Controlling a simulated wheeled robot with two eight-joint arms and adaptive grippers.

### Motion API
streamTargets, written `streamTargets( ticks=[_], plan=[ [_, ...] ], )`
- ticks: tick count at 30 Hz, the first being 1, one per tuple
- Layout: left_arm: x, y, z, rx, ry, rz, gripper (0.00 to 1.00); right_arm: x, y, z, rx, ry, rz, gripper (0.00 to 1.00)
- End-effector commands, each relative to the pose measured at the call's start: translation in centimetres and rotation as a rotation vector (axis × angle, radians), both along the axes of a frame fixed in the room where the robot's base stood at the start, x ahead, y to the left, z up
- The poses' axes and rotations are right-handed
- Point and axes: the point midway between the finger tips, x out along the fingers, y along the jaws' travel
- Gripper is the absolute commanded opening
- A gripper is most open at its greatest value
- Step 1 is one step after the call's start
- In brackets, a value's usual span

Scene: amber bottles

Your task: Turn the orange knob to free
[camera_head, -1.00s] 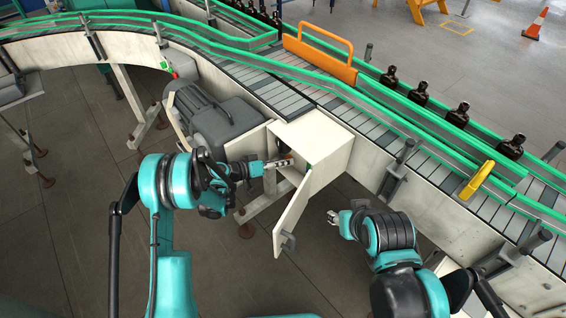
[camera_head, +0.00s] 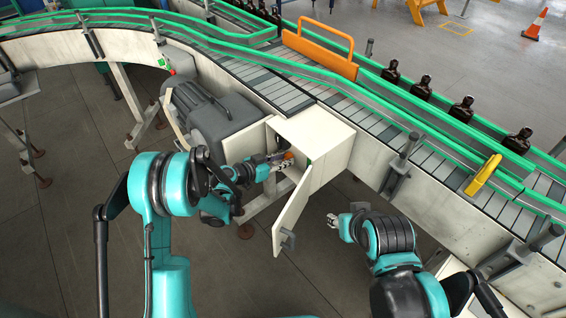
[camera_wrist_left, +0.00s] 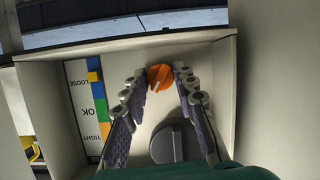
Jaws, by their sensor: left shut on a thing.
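The orange knob (camera_wrist_left: 160,77) sits on the inner panel of an open white box, with a pale pointer line slanting on its face. My left gripper (camera_wrist_left: 160,74) has its two fingers on either side of the knob and is shut on it. In the head view the left gripper (camera_head: 281,160) reaches into the box (camera_head: 318,140) from the left. A label strip (camera_wrist_left: 85,112) left of the knob reads LOOSE, OK and TIGHT beside coloured blocks. My right gripper (camera_head: 337,220) is away from the box; its finger opening is too small to tell.
A large grey knob (camera_wrist_left: 175,142) lies just below the orange one. The box door (camera_head: 292,215) hangs open between my arms. A grey motor (camera_head: 208,115) stands left of the box. The conveyor (camera_head: 350,115) with amber bottles (camera_head: 461,109) runs behind.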

Motion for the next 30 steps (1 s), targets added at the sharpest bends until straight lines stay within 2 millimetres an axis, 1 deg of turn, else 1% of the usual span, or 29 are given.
streamTargets(
  ticks=[1, 18, 24, 30],
  plan=[
    [-0.1, -0.1, -0.2, 0.025, -0.035, 0.001, 0.00, 0.0, 0.0, -0.6, 0.000, 0.000, 0.000, 0.40],
    [-0.3, -0.3, -0.4, 0.342, -0.472, 0.001, 0.00, 0.0, 0.0, -4.4, 0.000, 0.000, 0.000, 0.40],
    [-0.3, -0.3, -0.4, 0.441, -0.609, 0.002, 0.00, 0.0, 0.0, -5.1, 0.000, 0.000, 0.000, 0.40],
    [-0.4, -0.3, -0.3, 0.519, -0.715, 0.001, 0.00, 0.0, 0.0, -5.3, 0.000, 0.000, 0.000, 0.40]
  ],
)
